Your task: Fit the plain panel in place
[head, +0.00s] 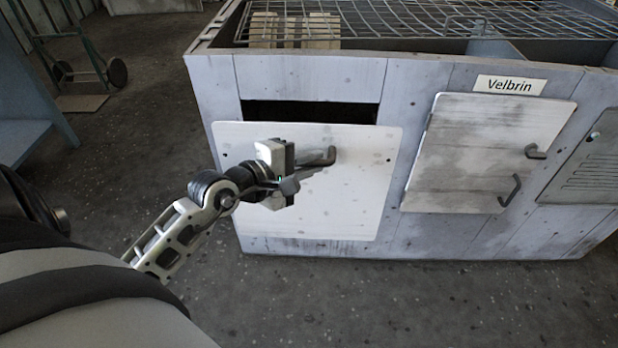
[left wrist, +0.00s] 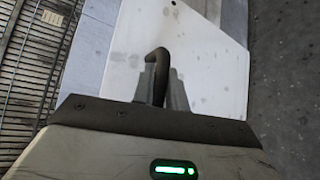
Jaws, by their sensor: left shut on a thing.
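The plain panel (head: 355,190) is a white plate with rounded corners, a dark handle and small holes near its edges. It stands upright at the front of the grey housing (head: 310,77), in front of a dark opening (head: 310,112). The opening's upper strip shows above the panel's top edge; the rest is hidden. My left gripper (head: 290,180) is shut on the panel's handle. The left wrist view shows the handle (left wrist: 157,70) between the fingers and the white panel (left wrist: 205,62) behind. I cannot tell whether the panel touches the housing. My right gripper is not in view.
A stained panel (head: 480,150) with two handles sits to the right under a "Velbrin" label (head: 510,84). A louvred panel (head: 590,165) is at the far right. A wire grid (head: 400,20) covers the housing's top. A hand truck (head: 75,45) stands back left. Floor in front is clear.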

